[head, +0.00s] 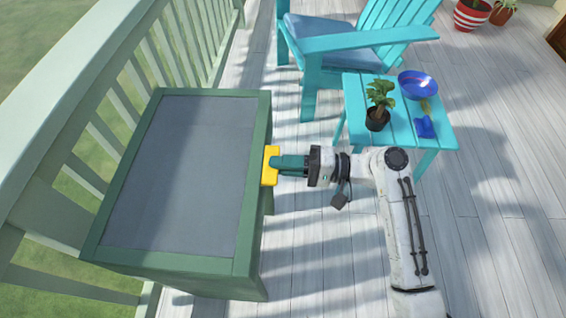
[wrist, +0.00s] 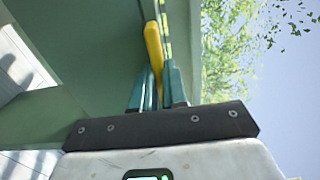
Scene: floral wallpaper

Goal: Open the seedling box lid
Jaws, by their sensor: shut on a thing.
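The seedling box is a green box whose lid (head: 185,170) has a green frame around a dark grey panel. It stands by the railing on the left of the head view, and the lid looks down flat on the box. A yellow handle (head: 270,166) sticks out from the lid's right edge. My gripper (head: 281,165) is shut on the handle. In the wrist view the yellow handle (wrist: 153,45) runs between the two teal fingers of my gripper (wrist: 157,82), against the green box side (wrist: 85,50). The inside of the box is hidden.
A turquoise side table (head: 400,128) at upper right bears a potted plant (head: 378,105), a blue bowl (head: 417,84) and a small blue item. A turquoise chair (head: 345,40) stands behind. A pale railing (head: 70,110) runs along the left. The deck at lower right is clear.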

